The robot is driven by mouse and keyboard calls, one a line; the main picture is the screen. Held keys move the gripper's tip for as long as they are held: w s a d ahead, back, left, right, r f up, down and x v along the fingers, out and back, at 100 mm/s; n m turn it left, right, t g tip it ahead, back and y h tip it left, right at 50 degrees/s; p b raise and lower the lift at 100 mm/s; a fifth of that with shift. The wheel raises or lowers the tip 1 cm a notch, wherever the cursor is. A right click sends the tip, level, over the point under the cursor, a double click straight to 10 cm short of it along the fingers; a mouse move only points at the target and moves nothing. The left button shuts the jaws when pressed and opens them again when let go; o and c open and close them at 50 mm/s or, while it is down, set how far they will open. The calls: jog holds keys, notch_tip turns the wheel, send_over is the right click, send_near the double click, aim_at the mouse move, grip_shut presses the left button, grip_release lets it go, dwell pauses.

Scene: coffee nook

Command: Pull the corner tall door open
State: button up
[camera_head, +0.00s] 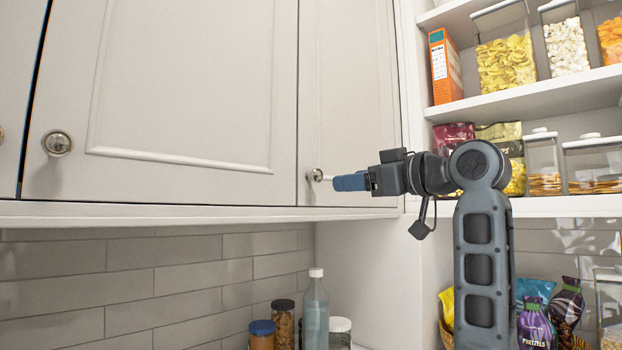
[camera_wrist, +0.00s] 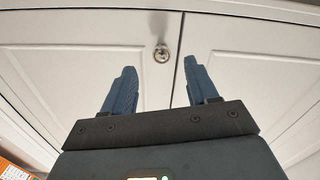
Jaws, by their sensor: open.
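The corner tall door (camera_head: 352,90) is the narrow pale cabinet door at the right of the upper cabinets in the head view. It looks closed. Its round metal knob (camera_head: 314,175) sits low near its left edge. My gripper (camera_head: 335,181) has blue fingers and reaches in from the right, close to the knob. In the wrist view, the fingers of my gripper (camera_wrist: 160,66) are spread apart and empty. The knob (camera_wrist: 161,53) shows between and just beyond the fingertips, beside the dark seam; contact is not visible. There the door (camera_wrist: 75,60) is left of the seam.
A wider cabinet door (camera_head: 180,80) with its own knob (camera_head: 57,143) is on the left. Open shelves (camera_head: 540,92) with food containers and an orange box (camera_head: 445,67) stand on the right, behind my arm. A bottle (camera_head: 316,312) and jars are below the cabinets.

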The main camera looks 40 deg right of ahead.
aim_at(319, 176)
jog(key=w, duration=0.2)
jog(key=w+r+p, duration=0.1)
jog(key=w, duration=0.4)
jog(key=shift+w+a+r+p, duration=0.2)
jog(key=shift+w+a+p, duration=0.1)
grip_shut()
dwell(0.4)
